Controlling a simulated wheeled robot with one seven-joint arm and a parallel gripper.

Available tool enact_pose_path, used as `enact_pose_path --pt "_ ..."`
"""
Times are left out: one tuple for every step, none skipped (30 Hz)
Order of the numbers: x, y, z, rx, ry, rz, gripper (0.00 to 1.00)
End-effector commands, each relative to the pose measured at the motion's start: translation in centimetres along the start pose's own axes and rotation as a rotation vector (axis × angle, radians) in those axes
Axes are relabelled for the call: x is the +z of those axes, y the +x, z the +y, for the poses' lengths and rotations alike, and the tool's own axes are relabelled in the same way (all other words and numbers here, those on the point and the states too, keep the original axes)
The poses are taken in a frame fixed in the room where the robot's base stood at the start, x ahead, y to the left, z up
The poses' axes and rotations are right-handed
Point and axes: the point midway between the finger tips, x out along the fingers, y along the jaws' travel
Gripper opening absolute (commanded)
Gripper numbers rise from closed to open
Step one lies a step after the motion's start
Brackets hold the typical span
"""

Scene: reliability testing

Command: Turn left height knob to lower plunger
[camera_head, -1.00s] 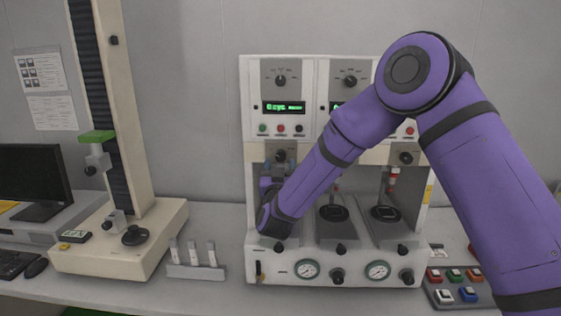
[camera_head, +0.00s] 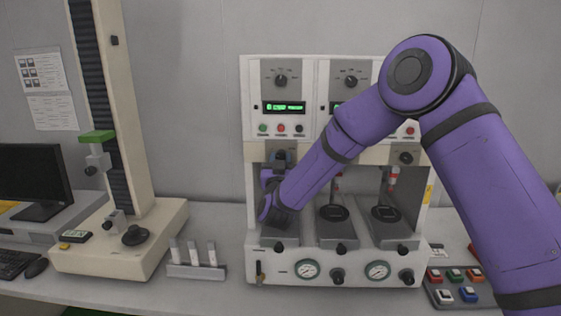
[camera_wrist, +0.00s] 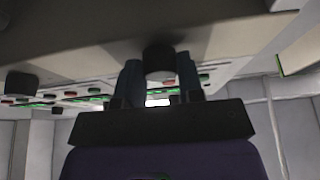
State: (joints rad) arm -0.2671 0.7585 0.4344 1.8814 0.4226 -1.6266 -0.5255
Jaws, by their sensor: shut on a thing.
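The left height knob (camera_wrist: 160,62) is a dark round knob between my fingers in the wrist view. My gripper (camera_wrist: 160,80) is shut on it, with one finger on each side. In the head view my gripper (camera_head: 280,160) is at the upper front of the left station of the white tester (camera_head: 250,215), below its green display. The left plunger is hidden behind my wrist and forearm, so its height cannot be told.
A middle knob and a right knob (camera_head: 405,158) belong to the other stations; my forearm covers the middle one. A tall test stand (camera_head: 125,120) and a small rack of white tubes (camera_head: 196,270) stand to the left. A switch box (camera_head: 455,290) is at right.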

Motion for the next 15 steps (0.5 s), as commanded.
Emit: enact_pose_path --pt "0.0 -0.01 -0.03 0.002 0.006 0.0 0.11" --pt "0.0 -0.02 -0.04 0.005 0.011 0.0 0.11" --pt "0.0 -0.02 -0.05 0.008 0.02 0.0 0.11" --pt "-0.01 -0.02 -0.06 0.012 0.03 0.001 0.11" --pt "-0.01 -0.02 -0.07 0.016 0.04 0.001 0.11" --pt "-0.02 -0.02 -0.08 0.023 0.056 0.001 0.11" --pt "-0.02 -0.01 -0.08 0.03 0.071 0.001 0.11" --pt "-0.02 -0.01 -0.1 0.036 0.086 0.001 0.11" --pt "-0.04 0.0 -0.14 0.045 0.11 0.001 0.11" --pt "-0.04 0.0 -0.17 0.053 0.129 0.001 0.11" --pt "-0.04 0.0 -0.19 0.062 0.15 0.001 0.11" --pt "-0.06 0.0 -0.24 0.073 0.18 0.001 0.11" --pt "-0.06 -0.01 -0.26 0.083 0.203 0.001 0.11" --pt "-0.06 -0.01 -0.27 0.094 0.227 0.001 0.11" --pt "-0.07 -0.01 -0.3 0.107 0.261 0.001 0.11"
